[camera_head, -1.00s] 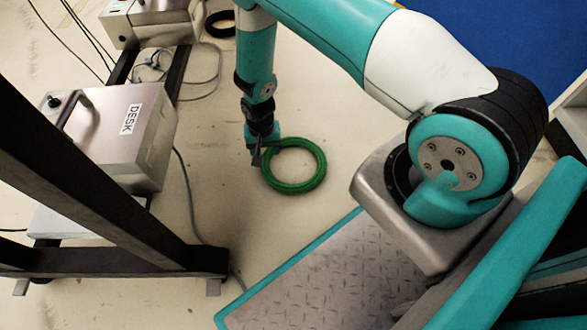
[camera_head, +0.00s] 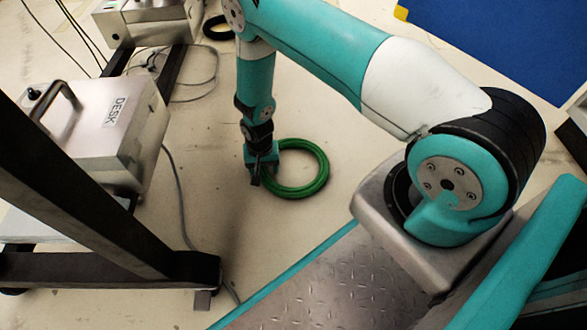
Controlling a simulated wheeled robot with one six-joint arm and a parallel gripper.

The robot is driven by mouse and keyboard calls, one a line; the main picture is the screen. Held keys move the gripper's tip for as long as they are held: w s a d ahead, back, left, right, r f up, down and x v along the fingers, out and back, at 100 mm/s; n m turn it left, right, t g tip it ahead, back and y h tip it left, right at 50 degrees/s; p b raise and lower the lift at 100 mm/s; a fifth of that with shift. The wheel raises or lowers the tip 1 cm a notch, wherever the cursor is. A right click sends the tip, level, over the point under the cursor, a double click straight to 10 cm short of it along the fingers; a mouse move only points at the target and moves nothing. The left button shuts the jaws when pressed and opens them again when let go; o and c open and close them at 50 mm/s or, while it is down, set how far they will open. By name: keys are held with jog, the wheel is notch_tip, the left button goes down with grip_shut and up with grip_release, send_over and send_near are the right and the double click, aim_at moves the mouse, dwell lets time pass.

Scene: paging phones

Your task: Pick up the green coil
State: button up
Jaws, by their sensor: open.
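The green coil (camera_head: 322,172) is a ring lying flat on the pale floor in the middle of the view. My gripper (camera_head: 257,180) points down at the coil's left side. It is open, with its dark fingers at or just over the left part of the ring. The wrist hides a little of that side. I cannot tell whether the fingers straddle the ring or touch it.
Another metal case (camera_head: 150,22) and a black ring (camera_head: 217,28) are at the back. Grey cables (camera_head: 178,190) cross the floor. A blue mat (camera_head: 500,40) lies back right.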

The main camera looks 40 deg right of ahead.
grip_shut()
jog(key=shift+r, duration=0.1)
